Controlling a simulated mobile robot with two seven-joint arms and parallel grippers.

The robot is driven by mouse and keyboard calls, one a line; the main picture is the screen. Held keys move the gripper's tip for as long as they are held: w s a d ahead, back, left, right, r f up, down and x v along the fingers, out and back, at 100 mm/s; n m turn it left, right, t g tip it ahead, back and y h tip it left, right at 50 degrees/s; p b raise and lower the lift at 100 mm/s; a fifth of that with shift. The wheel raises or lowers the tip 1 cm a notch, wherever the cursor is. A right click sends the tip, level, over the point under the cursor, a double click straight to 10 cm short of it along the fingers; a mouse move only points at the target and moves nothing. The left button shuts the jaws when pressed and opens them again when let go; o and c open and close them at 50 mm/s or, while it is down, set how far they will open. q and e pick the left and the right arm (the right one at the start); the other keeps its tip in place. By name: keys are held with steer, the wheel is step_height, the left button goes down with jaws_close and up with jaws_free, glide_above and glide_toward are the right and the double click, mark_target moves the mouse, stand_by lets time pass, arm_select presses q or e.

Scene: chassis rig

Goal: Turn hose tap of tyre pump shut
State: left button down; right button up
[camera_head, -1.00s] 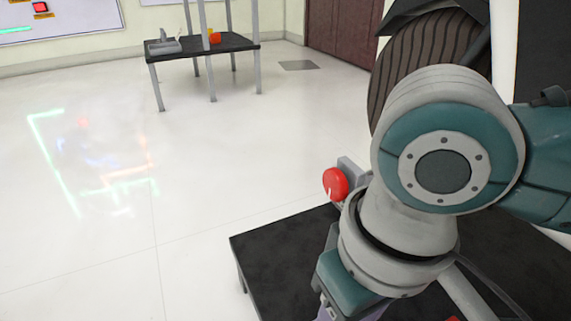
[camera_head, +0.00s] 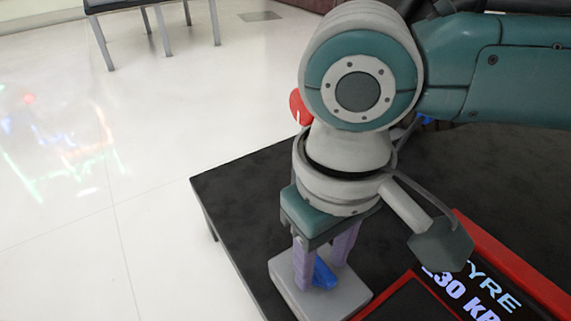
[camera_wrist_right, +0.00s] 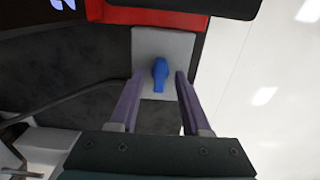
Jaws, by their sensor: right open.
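The hose tap is a blue lever (camera_head: 324,273) on a grey block (camera_head: 346,301) near the left part of the black table. It also shows in the right wrist view as a blue lever (camera_wrist_right: 160,74) on a pale grey plate (camera_wrist_right: 179,44). My right gripper (camera_head: 322,276) points down over the block, with its purple fingers apart on either side of the lever. In the right wrist view the open fingers (camera_wrist_right: 158,80) flank the lever, with gaps visible on both sides. The red-framed pump panel (camera_head: 470,270) with "TYRE" lettering is right of the block. My left gripper is not in view.
The black table (camera_head: 240,195) has bare surface left of the block. A red round knob (camera_head: 299,106) shows partly behind my right arm. Another table (camera_head: 120,5) stands far back on the pale floor.

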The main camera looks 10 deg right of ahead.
steer(key=shift+c, duration=0.2)
jaws_close()
stand_by(0.5)
